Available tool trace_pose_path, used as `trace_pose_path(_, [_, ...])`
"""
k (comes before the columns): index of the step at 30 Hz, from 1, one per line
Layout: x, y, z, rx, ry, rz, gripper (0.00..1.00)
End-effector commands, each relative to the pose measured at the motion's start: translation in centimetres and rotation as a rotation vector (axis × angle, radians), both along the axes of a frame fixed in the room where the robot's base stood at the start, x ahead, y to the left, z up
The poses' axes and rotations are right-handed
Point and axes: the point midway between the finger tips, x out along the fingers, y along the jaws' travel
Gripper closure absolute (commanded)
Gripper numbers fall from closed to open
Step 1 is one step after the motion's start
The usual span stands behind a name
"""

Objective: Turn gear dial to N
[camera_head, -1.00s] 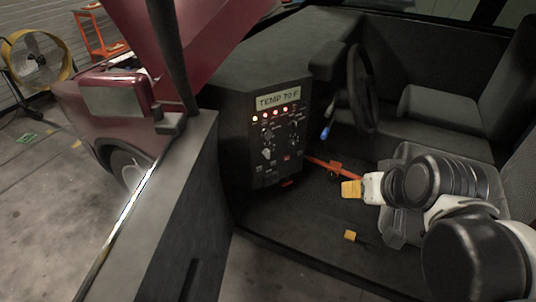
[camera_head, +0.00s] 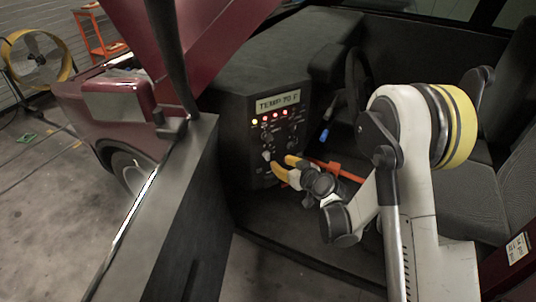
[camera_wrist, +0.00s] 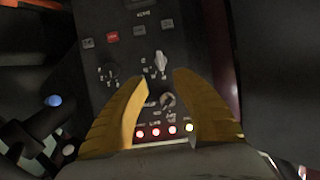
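The black control panel (camera_head: 238,135) has a lit display reading about "TEMP 70 F", a row of lights and several knobs. A pale pointer knob (camera_head: 266,154) sits low on its left side. In the wrist view a pale knob (camera_wrist: 160,62) lies just beyond the fingertips, a grey knob (camera_wrist: 167,100) lies between the fingers, and a dark knob (camera_wrist: 110,70) lies to the left. Labels are too small to read, so I cannot tell which is the gear dial or its setting. My gripper (camera_head: 281,163) is open, its yellow fingers (camera_wrist: 160,77) close before the panel, apparently holding nothing.
A steering wheel (camera_head: 357,90) and a blue-tipped lever (camera_head: 324,135) are right of the panel. An orange-red bar (camera_head: 340,172) runs beside my gripper. The open door (camera_head: 165,215) stands at left. A seat (camera_head: 470,205) is at right.

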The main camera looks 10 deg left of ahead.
Motion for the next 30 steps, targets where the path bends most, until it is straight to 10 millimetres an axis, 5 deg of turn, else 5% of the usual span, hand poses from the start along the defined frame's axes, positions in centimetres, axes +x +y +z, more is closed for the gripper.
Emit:
trace_pose_path(5, [0.7,0.7,-1.0,0.002,-0.009,0.005,0.68])
trace_pose_path(21, [7.7,5.5,-4.7,0.003,-0.009,0.003,0.68])
trace_pose_path(30, [8.3,6.0,-4.7,0.003,-0.008,0.003,0.68])
